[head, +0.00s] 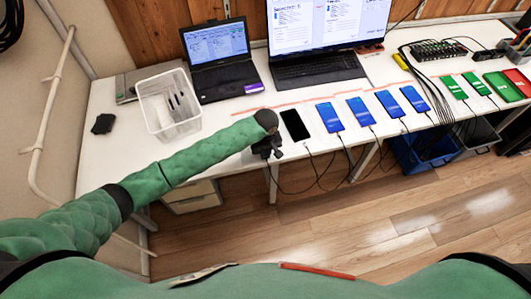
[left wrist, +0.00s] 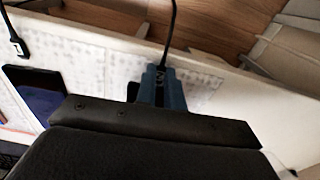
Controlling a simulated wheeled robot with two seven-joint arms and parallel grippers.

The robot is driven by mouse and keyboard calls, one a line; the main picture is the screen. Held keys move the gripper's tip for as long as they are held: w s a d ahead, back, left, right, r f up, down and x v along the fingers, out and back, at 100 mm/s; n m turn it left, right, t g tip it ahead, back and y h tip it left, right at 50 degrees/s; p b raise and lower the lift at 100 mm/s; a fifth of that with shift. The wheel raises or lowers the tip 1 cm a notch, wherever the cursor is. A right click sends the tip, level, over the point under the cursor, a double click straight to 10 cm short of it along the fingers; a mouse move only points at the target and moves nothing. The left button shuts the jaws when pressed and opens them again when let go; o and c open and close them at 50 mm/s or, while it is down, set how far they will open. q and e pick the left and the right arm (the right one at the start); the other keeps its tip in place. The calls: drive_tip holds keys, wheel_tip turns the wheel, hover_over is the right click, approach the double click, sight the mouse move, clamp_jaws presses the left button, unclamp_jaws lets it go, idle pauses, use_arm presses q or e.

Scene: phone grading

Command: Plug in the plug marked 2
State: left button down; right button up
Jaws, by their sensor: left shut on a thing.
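My left gripper (head: 268,148) is over the table's front edge, just left of the black-screened phone (head: 295,125). In the left wrist view its blue fingers (left wrist: 161,90) are shut on a black plug (left wrist: 160,74), whose cable runs up past the table edge. Any mark on this plug is too small to read. A dark edge beside the fingers is mostly hidden by the gripper. The dark phone also shows in the left wrist view (left wrist: 36,92). A second black plug (left wrist: 18,44) with a white mark lies near that phone's end. My right gripper is out of view.
Several blue-screened phones (head: 360,111) with cables lie to the right. A cable hub (head: 437,52) and green and red trays (head: 503,85) are at the far right. Cables hang over the front edge.

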use_arm(q)
drive_tip(key=shift+w+p, duration=0.15)
drive_tip(key=shift+p, duration=0.85)
idle(2.2)
drive_tip(key=c, duration=1.4)
unclamp_jaws()
drive_tip(key=shift+c, duration=0.2)
drive_tip(key=shift+s+r+p, duration=0.15)
drive_tip(key=shift+r+p, duration=0.55)
drive_tip(key=shift+p, duration=0.1)
drive_tip(key=shift+s+r+p, duration=0.15)
drive_tip(key=shift+r+p, duration=0.55)
drive_tip(key=shift+p, duration=0.05)
drive_tip(key=shift+s+d+r+p, duration=0.15)
drive_tip(key=shift+r+p, duration=0.3)
drive_tip(key=shift+r, duration=0.65)
drive_tip(key=shift+s, duration=0.1)
